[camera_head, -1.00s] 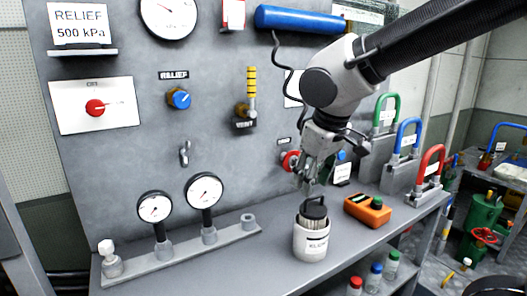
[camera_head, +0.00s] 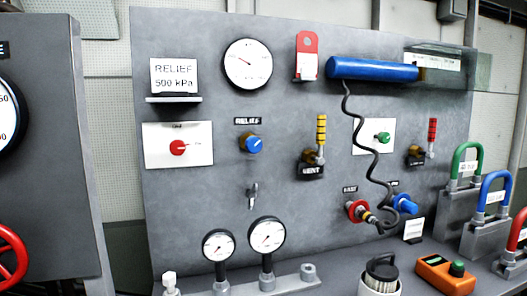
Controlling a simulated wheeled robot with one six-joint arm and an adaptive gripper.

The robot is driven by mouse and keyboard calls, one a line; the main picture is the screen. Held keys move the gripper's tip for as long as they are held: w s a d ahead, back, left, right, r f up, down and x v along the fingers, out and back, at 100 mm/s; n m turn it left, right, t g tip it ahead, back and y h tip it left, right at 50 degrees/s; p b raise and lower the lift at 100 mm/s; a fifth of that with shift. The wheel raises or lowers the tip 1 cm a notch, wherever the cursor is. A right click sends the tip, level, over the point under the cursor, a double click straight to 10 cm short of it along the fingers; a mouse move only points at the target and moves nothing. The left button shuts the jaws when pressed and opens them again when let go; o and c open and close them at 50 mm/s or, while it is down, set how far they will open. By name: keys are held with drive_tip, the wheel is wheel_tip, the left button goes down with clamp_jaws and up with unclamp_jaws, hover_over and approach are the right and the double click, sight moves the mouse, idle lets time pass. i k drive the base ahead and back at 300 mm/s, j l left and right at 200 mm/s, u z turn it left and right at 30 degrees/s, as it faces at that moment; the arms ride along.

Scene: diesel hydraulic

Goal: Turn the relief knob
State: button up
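The relief knob (camera_head: 253,143) is a round blue knob on a brass-coloured base, under a small RELIEF label (camera_head: 254,121) on the grey panel. A pale pointer mark shows on its face. Nothing touches it. Above it is a large round gauge (camera_head: 248,64), and to the upper left a sign (camera_head: 174,76) reads RELIEF 500 kPa. My gripper and arm are not in the head view now.
A red knob on a white plate (camera_head: 200,158) is left of the relief knob. The yellow-handled VENT valve (camera_head: 321,140) is to its right. Two small gauges (camera_head: 267,235) stand below. A black coiled hose (camera_head: 375,170) hangs at right. A lidded canister (camera_head: 381,277) stands at the front.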

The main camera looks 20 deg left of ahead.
sight(253, 144)
drive_tip(key=u, duration=1.5)
